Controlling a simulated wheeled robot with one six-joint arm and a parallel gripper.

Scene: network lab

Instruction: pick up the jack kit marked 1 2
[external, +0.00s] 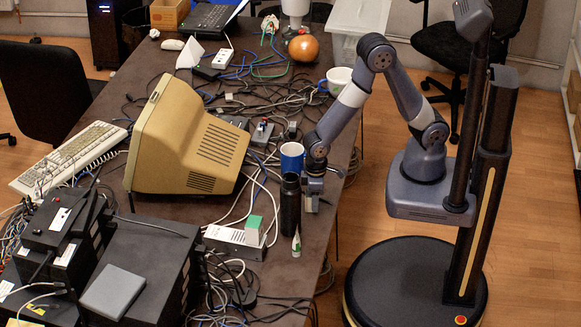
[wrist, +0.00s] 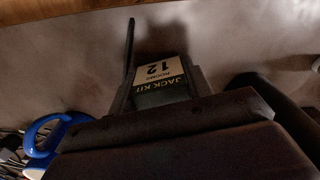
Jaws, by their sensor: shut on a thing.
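The jack kit (wrist: 160,78) is a small dark box with a cream label reading "JACK KIT" and "12". In the wrist view it sits between the fingers of my gripper (wrist: 165,72), its label facing the camera and upside down. My gripper (external: 311,197) is shut on it. In the external view the gripper points down at the right edge of the dark table (external: 262,290), just right of a black bottle (external: 290,208). The kit is mostly hidden there, and I cannot tell whether it touches the table.
A blue mug (external: 292,158) stands just behind the gripper; its blue handle (wrist: 42,138) shows in the wrist view. A white power box (external: 234,242), a green-and-white block (external: 254,230) and a small tube (external: 296,243) are close by. Loose cables and a beige monitor (external: 185,140) crowd the table leftward.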

